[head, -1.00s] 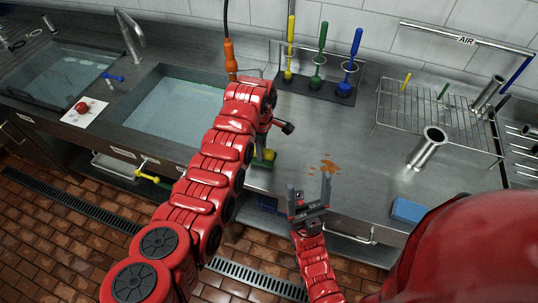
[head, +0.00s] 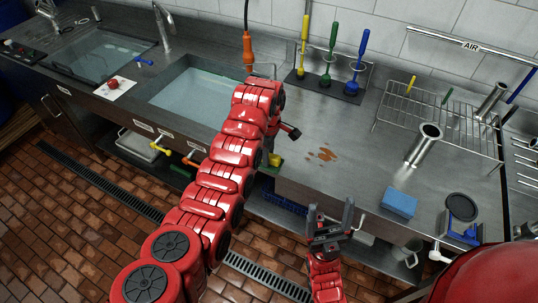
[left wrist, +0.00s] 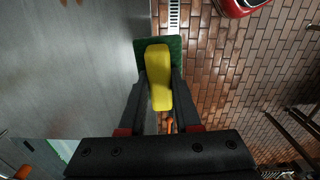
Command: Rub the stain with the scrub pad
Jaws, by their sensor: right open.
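The stain (head: 322,154) is several orange-brown patches on the steel counter, right of my left gripper. A bit of it shows at the top left of the left wrist view (left wrist: 70,2). The scrub pad (left wrist: 160,70) has a yellow grip on a green base. My left gripper (left wrist: 160,84) is shut on its yellow grip, near the counter's front edge. In the head view the pad (head: 275,160) is partly hidden by my left arm and appears apart from the stain. My right gripper (head: 330,208) is open and empty, in front of the counter's edge.
A blue block (head: 399,203) lies near the front edge, right of the stain. A wire rack (head: 440,115) and a steel cylinder (head: 422,145) stand further right. Coloured brushes (head: 330,62) stand at the back. A water-filled sink (head: 190,90) is left. Counter around the stain is clear.

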